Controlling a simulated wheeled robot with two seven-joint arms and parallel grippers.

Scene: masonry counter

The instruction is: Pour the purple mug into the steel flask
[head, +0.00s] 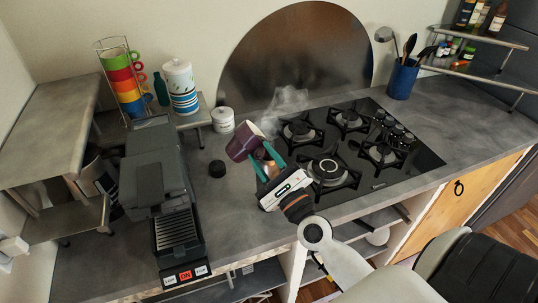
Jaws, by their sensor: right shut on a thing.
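The purple mug (241,146) is above the counter in front of the hob's left edge, tilted, its pale rim toward the upper right. My right gripper (260,158) is shut on it with its teal fingers, coming from the lower right. A brownish, shiny shape (269,170) shows between the fingers; it may be the steel flask, but it is mostly hidden and I cannot tell. I cannot see whether anything leaves the mug. My left gripper is not in view.
A black coffee machine (155,175) stands left, a small black cap (217,168) right of it. A white canister (222,119) stands behind the mug. The gas hob (360,150) is to the right, with faint steam (287,100) at its back left. Stacked cups (128,85) stand on a shelf.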

